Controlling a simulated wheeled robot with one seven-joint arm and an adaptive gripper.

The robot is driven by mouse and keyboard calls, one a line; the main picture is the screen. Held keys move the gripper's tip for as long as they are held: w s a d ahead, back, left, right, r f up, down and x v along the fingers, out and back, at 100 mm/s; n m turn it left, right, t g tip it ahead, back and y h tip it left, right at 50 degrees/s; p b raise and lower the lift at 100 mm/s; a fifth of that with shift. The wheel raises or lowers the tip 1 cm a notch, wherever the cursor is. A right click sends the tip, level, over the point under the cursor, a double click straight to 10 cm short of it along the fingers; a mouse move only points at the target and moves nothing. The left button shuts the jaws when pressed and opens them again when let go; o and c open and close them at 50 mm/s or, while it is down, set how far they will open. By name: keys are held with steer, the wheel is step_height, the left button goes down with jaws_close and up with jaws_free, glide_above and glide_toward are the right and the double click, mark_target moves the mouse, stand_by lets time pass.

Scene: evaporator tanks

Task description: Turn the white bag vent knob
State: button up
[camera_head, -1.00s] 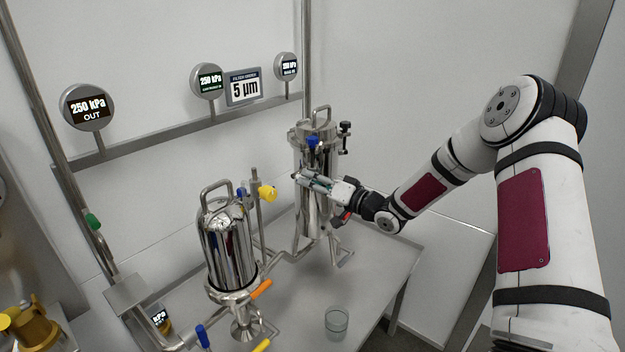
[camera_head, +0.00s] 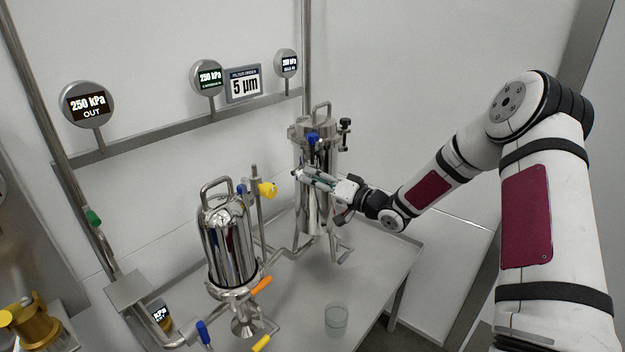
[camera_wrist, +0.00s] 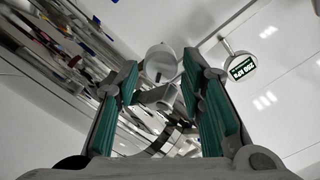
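My gripper (camera_head: 310,177) is at the front of the tall steel housing (camera_head: 311,215) in the head view, below a blue valve handle (camera_head: 313,138). In the wrist view my gripper (camera_wrist: 159,75) is open, with its two teal-padded fingers apart. A pale round knob (camera_wrist: 160,62), apparently the white bag vent knob, shows in the gap near the fingertips. A short metal stem (camera_wrist: 157,96) shows below it. I cannot tell whether either finger touches the knob. In the head view I cannot make out the knob clearly; my gripper partly covers that area.
A shorter steel housing (camera_head: 226,250) stands left on the table (camera_head: 375,285), with a yellow knob (camera_head: 267,189) on the post beside it. A glass beaker (camera_head: 336,320) stands near the front. Gauges line the wall rail (camera_head: 185,129). The table's right side is clear.

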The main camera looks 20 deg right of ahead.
steer(key=v, duration=1.1)
steer(key=s+d+r+n+g+h+p, duration=0.1)
steer(key=s+r+g+h+p, duration=0.2)
steer(key=s+r+h, duration=0.45)
steer(key=s+d+r+g+h+p, duration=0.15)
steer(key=s+r+h+p, duration=0.3)
steer(key=r, duration=0.55)
steer(key=s+a+r+g+p, duration=0.1)
steer(key=s+a+r+g, duration=0.1)
steer(key=s, duration=0.8)
steer(key=s+a+r+g+y+p, duration=0.1)
steer(key=s+a+r+g+p, duration=0.1)
steer(key=s, duration=0.8)
steer(key=s+a+r+g+p, duration=0.1)
steer(key=s+a+r+g, duration=0.1)
steer(key=s+a, duration=0.4)
steer(key=s+r, duration=0.1)
steer(key=s, duration=0.4)
steer(key=shift+r, duration=0.2)
